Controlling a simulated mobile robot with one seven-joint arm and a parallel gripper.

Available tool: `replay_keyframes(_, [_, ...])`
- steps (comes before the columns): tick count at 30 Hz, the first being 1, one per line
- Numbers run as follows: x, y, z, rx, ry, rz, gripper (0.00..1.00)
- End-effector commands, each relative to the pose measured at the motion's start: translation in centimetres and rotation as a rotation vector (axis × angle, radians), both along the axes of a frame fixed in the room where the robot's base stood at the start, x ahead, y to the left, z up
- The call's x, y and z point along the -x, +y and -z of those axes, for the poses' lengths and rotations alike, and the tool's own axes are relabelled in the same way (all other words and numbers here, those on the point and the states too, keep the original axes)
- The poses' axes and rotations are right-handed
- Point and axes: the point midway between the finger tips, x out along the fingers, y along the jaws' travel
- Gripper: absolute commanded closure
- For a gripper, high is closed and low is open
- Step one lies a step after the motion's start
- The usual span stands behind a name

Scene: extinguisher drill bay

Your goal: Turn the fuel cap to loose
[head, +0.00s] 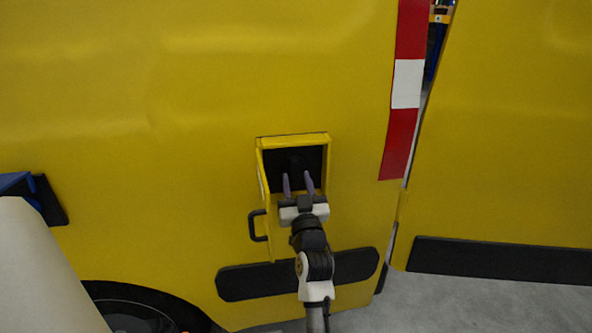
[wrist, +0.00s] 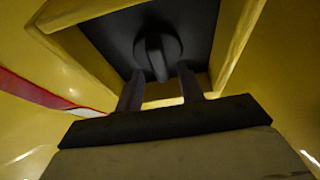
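The fuel cap (wrist: 157,56) is a dark round knob with a raised grip bar, set in a black recess. The bar runs roughly up and down in the wrist view. In the head view the cap is a dim shape (head: 296,163) in the shadowed recess of the yellow vehicle. The yellow fuel door (head: 263,190) stands open on the left side of the recess. My gripper (head: 298,177) is in front of the opening.
The yellow recess frame (wrist: 86,68) surrounds the cap closely. A black handle (head: 257,226) sticks out at the fuel door's left. A black rub strip (head: 245,282) runs below. A second yellow panel (head: 500,130) stands right, beyond a gap. Grey floor (head: 440,305) is free at lower right.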

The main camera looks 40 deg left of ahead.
Motion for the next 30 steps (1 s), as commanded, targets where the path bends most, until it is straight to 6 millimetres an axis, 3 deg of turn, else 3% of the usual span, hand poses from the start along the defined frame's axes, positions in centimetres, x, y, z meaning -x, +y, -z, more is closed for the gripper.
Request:
replay_keyframes(5, [-0.82,1.06,-0.59,0.001,0.000,-0.001,0.62])
replay_keyframes(14, [-0.95,1.16,-0.56,0.000,0.000,0.000,0.62])
replay_keyframes(23, [-0.95,1.14,-0.55,0.001,0.001,0.000,1.00])
replay_keyframes(30, [-0.97,1.11,-0.41,0.004,-0.005,0.000,1.00])
